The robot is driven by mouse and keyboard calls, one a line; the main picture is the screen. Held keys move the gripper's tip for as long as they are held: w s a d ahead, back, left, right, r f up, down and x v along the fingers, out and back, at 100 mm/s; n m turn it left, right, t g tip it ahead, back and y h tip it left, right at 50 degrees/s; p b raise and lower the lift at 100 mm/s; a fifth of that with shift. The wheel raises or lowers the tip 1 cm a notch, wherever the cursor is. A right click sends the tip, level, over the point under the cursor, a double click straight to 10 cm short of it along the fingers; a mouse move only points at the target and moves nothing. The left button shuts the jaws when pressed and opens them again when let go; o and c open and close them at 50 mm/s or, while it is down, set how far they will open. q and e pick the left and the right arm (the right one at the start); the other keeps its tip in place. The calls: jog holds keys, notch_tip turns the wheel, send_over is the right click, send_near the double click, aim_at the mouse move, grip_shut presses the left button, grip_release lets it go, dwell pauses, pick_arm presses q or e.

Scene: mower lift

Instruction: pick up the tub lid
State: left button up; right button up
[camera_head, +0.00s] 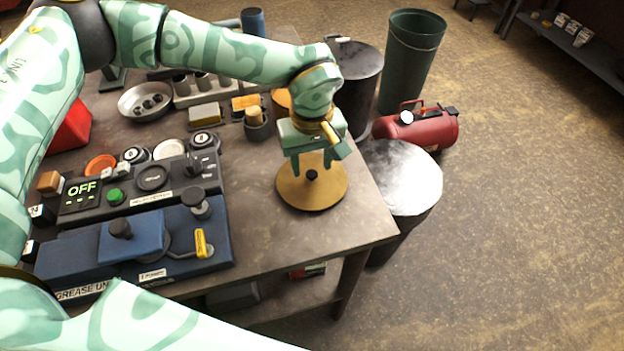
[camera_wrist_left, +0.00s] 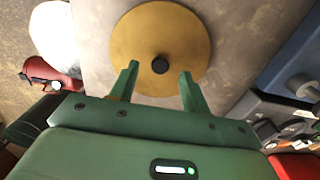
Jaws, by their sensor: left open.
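The tub lid, a round brass-coloured disc (camera_head: 300,197) with a small black knob (camera_head: 312,175) at its centre, lies flat near the table's right edge. The lid also fills the top middle of the left wrist view (camera_wrist_left: 185,35), its knob (camera_wrist_left: 160,66) between the fingertips. My left gripper (camera_head: 312,166) is open and empty, pointing down over the lid. In the left wrist view the two green fingers (camera_wrist_left: 158,73) stand apart on either side of the knob. I cannot tell how far above the lid they are. My right gripper is not in view.
A blue device (camera_head: 120,245) and a dark control panel (camera_head: 140,187) sit left on the table (camera_head: 255,265). A dark cup (camera_head: 257,127) and metal bowl (camera_head: 147,100) stand behind. A metal drum (camera_head: 403,175), red tank (camera_head: 425,128) and green bin (camera_head: 410,60) stand right.

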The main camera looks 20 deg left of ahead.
pick_arm(q)
notch_tip(320, 180, down, 2)
jog(key=shift+w+f, duration=0.1)
jog(key=shift+f, duration=0.15)
grip_shut()
jog(key=shift+r, duration=0.1)
